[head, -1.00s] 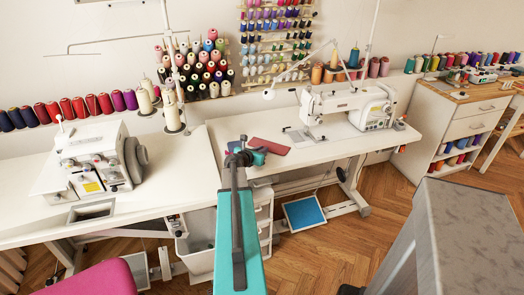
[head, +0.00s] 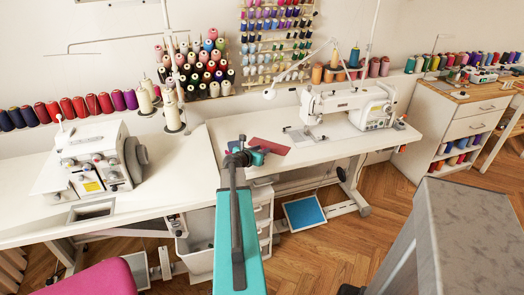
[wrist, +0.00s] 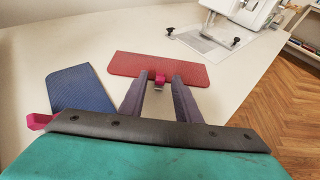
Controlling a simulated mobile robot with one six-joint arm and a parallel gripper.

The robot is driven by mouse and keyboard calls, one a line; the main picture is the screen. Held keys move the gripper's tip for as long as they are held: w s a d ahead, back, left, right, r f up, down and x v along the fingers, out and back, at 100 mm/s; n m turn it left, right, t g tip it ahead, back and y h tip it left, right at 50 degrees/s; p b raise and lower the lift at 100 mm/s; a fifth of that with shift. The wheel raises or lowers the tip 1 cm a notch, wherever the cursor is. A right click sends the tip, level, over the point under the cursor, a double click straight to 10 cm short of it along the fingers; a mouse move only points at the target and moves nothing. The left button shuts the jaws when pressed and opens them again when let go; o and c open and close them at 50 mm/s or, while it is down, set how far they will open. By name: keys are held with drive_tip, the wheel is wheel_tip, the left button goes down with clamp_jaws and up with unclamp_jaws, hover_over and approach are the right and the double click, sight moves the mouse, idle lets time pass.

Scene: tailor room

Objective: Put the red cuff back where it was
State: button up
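The red cuff (wrist: 158,68) is a flat red piece lying on the white sewing table in the wrist view. It also shows in the head view (head: 270,146), partly hidden by my arm. My gripper (wrist: 160,80) points at the cuff's near edge. Its two dark fingers are apart, and the fingertips are at or just short of that edge; I cannot tell if they touch it. A small pink piece (wrist: 160,79) shows between the fingertips, with a gap on both sides. A dark blue piece (wrist: 80,88) lies to the left.
The white sewing machine (head: 345,105) stands to the right of the cuff on the table. A serger (head: 95,155) is at the left. Another pink piece (wrist: 40,122) shows at the wrist view's left.

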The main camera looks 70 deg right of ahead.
drive_tip(key=shift+b+v, duration=0.5)
drive_tip(key=shift+v, duration=5)
